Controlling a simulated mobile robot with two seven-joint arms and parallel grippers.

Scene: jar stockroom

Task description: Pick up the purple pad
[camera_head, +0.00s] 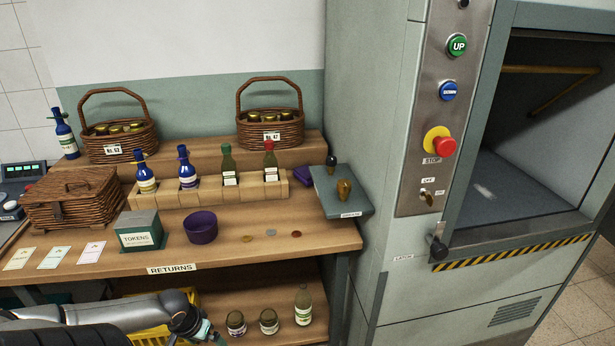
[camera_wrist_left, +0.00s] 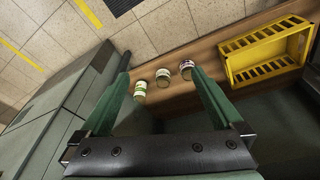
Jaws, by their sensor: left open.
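A purple pad (camera_head: 303,175), small and flat, lies on the returns bench at the right end of the wooden bottle rack, just left of the grey-green tray; part of it is hidden. The pad does not show in the left wrist view. My left gripper (camera_head: 207,333) is low at the bottom of the head view, in front of the lower shelf and well below the pad. In the left wrist view its two green fingers (camera_wrist_left: 162,78) are spread wide with nothing between them, pointing toward jars on the lower shelf. My right gripper is out of view.
A purple bowl (camera_head: 201,228), a tokens box (camera_head: 140,231) and loose tokens (camera_head: 270,232) are on the bench. Jars (camera_head: 268,321) and a yellow crate (camera_head: 130,318) are on the lower shelf. A lift cabinet (camera_head: 455,290) stands right.

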